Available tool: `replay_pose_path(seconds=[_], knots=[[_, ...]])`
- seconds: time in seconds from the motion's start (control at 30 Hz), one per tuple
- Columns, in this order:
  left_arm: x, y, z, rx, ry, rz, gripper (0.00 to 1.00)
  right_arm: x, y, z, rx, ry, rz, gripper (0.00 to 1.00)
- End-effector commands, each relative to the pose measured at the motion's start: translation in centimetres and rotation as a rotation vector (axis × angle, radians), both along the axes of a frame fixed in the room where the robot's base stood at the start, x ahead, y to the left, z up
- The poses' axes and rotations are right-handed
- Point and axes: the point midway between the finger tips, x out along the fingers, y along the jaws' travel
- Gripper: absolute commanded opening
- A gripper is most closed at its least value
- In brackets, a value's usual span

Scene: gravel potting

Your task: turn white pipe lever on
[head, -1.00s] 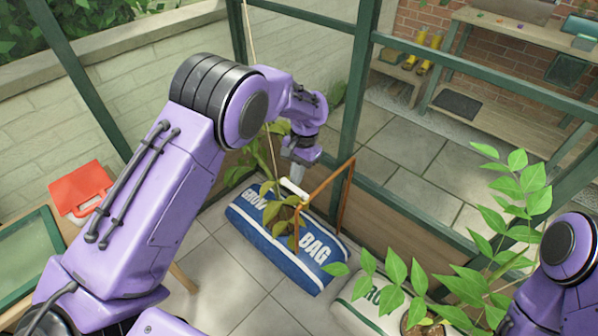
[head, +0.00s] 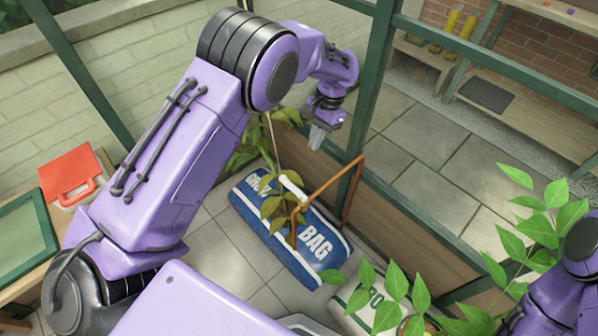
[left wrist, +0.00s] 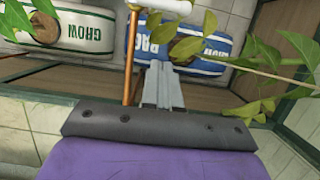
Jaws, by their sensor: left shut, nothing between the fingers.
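The white pipe lever (head: 293,186) is a short white bar on the copper pipe (head: 335,180), above the blue grow bag, partly behind leaves. In the left wrist view the white bar (left wrist: 165,5) is cut by the top edge, with the copper pipe (left wrist: 134,55) running down from it. My left gripper (head: 316,138) is shut and empty, apart from the lever, above and right of it in the head view. Its fingers (left wrist: 160,70) point towards the lever in the left wrist view. My right gripper is not in view; only part of that arm shows.
The blue grow bag (head: 310,265) and a white grow bag (head: 352,305) lie on the floor. Leafy plants (head: 540,215) surround the pipe and the right arm. A green post and low wall stand behind. A red case (head: 66,172) sits at left.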

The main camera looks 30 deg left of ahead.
Motion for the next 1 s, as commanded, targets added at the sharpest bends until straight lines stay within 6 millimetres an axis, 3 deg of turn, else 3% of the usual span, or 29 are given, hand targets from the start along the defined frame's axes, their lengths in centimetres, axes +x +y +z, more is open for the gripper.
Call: replay_pose_path(seconds=[0.4,0.67,1.0], knots=[[-2.5,0.7,-8.6,0.001,0.004,-0.004,0.00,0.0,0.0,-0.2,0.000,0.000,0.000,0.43],[-5.8,1.8,-9.0,0.001,0.002,-0.005,0.00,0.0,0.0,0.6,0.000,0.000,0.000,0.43],[-6.1,2.0,-9.1,0.000,0.000,-0.005,0.00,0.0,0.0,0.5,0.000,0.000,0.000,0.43]])
